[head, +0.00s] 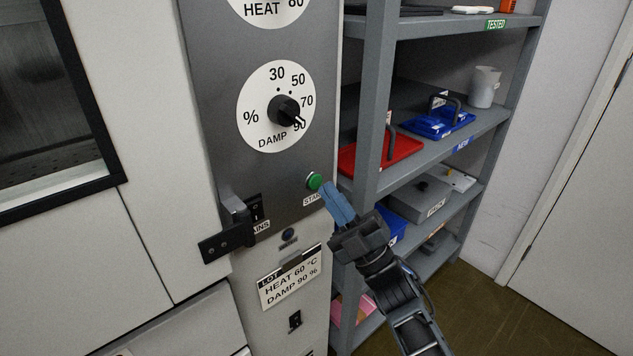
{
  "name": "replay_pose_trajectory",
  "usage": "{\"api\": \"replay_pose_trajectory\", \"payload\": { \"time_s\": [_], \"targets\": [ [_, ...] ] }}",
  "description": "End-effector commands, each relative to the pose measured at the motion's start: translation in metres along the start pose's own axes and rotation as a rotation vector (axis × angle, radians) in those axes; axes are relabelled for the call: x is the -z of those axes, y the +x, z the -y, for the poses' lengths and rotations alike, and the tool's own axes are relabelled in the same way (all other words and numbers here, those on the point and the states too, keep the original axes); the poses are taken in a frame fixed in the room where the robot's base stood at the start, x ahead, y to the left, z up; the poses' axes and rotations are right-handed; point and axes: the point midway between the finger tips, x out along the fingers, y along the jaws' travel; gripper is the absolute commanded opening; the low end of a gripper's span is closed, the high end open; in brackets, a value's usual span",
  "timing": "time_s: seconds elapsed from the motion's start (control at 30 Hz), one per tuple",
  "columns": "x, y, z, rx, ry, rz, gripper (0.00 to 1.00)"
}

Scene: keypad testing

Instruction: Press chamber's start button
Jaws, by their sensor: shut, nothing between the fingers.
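The green round start button (314,181) sits on the grey control panel (215,120) of the chamber, above a label that reads "STA" and is partly covered. My gripper (328,188) is shut and empty. Its blue fingertips are just right of and slightly below the button; I cannot tell whether they touch it. The damp dial (284,110) above has its pointer near 90. Part of a heat dial (270,8) shows at the top edge.
A mains switch (256,209) and a black door latch (228,240) are left of the button. A lot card (290,278) reads heat 60 °C, damp 90 %. A grey shelf rack (372,100) with red and blue trays stands close on the right, behind my arm.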

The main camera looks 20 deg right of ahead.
Motion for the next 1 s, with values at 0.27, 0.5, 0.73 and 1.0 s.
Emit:
{"api": "replay_pose_trajectory", "payload": {
  "time_s": [0.27, 0.5, 0.73, 1.0],
  "targets": [
    [-0.0035, 0.0036, 0.0038, -0.001, -0.001, -0.001, 0.0],
    [-0.0042, 0.0065, 0.004, 0.0, 0.0, 0.0, 0.0],
    [-0.0043, 0.0064, 0.0043, 0.0, 0.0, 0.0, 0.0],
    [-0.0057, 0.0078, 0.0059, 0.0, 0.0, 0.0, 0.0]
  ]
}}
